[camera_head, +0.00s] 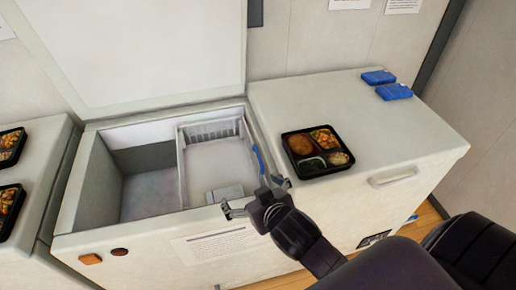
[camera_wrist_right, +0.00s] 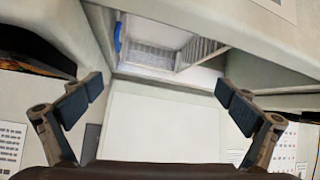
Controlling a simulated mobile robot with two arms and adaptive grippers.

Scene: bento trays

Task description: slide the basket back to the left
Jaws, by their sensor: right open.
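The white basket (camera_head: 212,131) sits in the right part of the open chest freezer (camera_head: 95,185), with slatted walls and a blue handle (camera_head: 258,161) on its right side. My right gripper (camera_head: 255,196) is open and empty at the freezer's front rim, near the basket's front right corner. In the right wrist view the open fingers (camera_wrist_right: 160,92) are wide apart. The basket (camera_wrist_right: 152,58) and its blue handle (camera_wrist_right: 118,34) show beyond them. My left gripper is not in view.
The freezer's left part is empty beside the basket. The lid (camera_head: 150,50) stands open behind. A black bento tray (camera_head: 317,152) and two blue packs (camera_head: 378,77) (camera_head: 394,92) lie on the closed right-hand top. More bento trays (camera_head: 10,205) sit at far left.

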